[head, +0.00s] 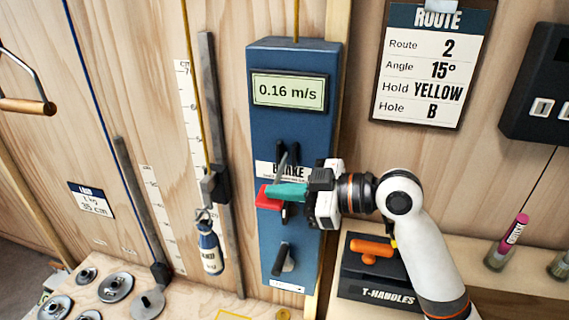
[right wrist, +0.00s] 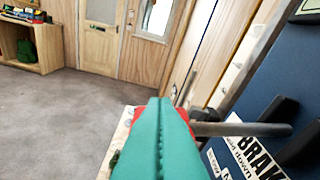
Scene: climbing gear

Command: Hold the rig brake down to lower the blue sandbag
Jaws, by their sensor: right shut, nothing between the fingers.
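The blue rig (head: 265,130) stands upright against the wood wall, its display reading 0.16 m/s. The brake's red pad (head: 266,201) sits below the BRAKE label. My right gripper (head: 280,192) is shut and empty, its teal fingers lying over the red pad; I cannot tell how hard they press. In the right wrist view the teal fingers (right wrist: 158,140) cover most of the red pad (right wrist: 187,116). The blue sandbag (head: 209,247) hangs from the slider on the grey rail, left of the rig, near the scale's lower part. My left gripper is out of view.
A T-handles box (head: 372,285) with an orange handle stands on the bench right of the rig. Several grey weight discs (head: 115,287) lie at lower left. A route board (head: 432,65) hangs at upper right.

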